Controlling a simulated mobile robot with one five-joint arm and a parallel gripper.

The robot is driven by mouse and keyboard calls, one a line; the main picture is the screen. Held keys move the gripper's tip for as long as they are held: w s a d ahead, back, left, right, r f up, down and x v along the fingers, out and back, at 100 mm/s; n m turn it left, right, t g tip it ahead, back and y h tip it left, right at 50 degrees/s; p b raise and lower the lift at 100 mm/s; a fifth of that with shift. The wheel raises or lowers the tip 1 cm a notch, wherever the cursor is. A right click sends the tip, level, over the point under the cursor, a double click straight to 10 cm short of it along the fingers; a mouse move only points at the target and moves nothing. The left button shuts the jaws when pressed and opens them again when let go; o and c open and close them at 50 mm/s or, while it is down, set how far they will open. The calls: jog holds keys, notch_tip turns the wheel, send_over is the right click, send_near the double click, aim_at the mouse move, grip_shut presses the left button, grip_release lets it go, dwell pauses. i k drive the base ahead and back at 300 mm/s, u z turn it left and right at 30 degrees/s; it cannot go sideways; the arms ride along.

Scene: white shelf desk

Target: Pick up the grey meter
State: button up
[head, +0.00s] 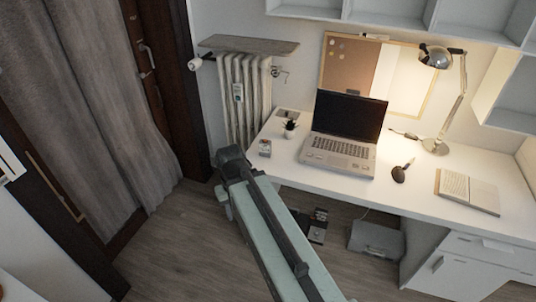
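My arm reaches up from the bottom of the head view and ends just left of the desk corner. My gripper is not clearly seen there; its fingers are hidden or too small to make out. Nothing is visibly held.
An open laptop (341,150), a small potted plant (290,127), a dark mouse-like object (400,172), an open book (468,190) and a lamp (440,58) stand on the desk. The radiator (250,115) is behind. A grey box (376,240) is under the desk. The floor at left is clear.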

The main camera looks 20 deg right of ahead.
aim_at(265, 147)
jog(key=k, duration=0.85)
jog(key=z, duration=1.25)
jog(key=i, duration=2.15)
jog(key=u, duration=3.85)
